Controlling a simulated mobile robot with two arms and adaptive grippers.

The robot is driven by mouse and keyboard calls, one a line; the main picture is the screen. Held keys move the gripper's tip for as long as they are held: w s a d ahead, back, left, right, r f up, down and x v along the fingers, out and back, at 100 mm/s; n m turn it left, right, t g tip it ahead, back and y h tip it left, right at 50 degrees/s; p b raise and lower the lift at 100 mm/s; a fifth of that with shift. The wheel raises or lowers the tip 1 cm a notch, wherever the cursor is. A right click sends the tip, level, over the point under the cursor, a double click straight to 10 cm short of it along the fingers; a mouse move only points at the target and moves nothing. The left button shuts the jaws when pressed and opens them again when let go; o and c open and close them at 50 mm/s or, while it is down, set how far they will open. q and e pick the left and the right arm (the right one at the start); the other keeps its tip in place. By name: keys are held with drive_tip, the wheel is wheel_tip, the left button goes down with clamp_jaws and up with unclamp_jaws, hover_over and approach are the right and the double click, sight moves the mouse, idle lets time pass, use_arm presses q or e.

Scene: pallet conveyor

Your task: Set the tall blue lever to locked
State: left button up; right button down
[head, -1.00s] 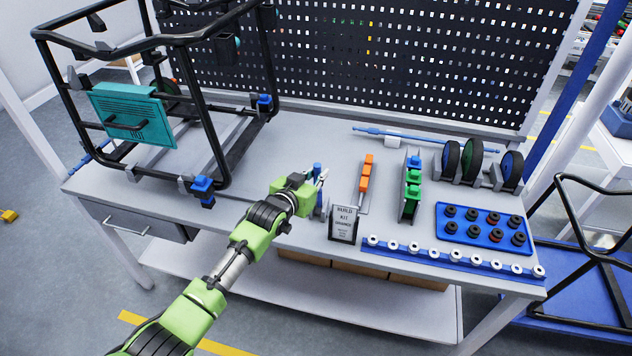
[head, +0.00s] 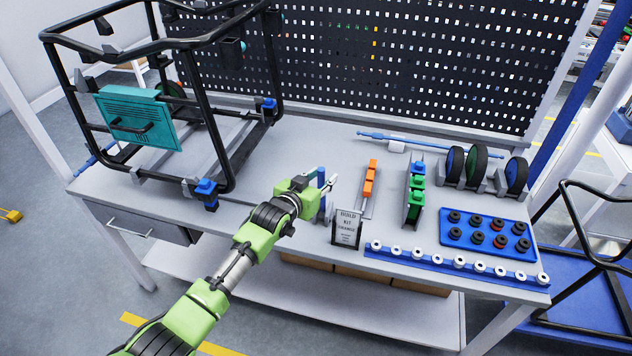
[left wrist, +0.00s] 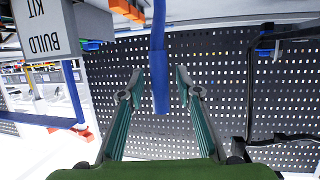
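The tall blue lever (head: 321,177) stands upright near the front edge of the bench, left of the small sign. In the left wrist view its blue shaft (left wrist: 159,82) shows between my two fingers, with a visible gap on each side. My left gripper (head: 324,181) is open around the lever and does not appear to touch it; its fingers also show in the left wrist view (left wrist: 159,78). The lever's base is mostly hidden behind the gripper in the head view. My right gripper is in neither view.
The "Build Kit" sign (head: 347,227) stands close right of my gripper. An orange-handled part (head: 370,178) and a green-block holder (head: 416,190) are further right. A black tube frame (head: 218,130) with a teal panel (head: 138,118) stands left. The bench between frame and lever is clear.

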use_arm(q)
drive_tip(key=v, duration=1.1)
drive_tip(key=shift+s+a, duration=0.2)
drive_tip(key=shift+s, duration=0.1)
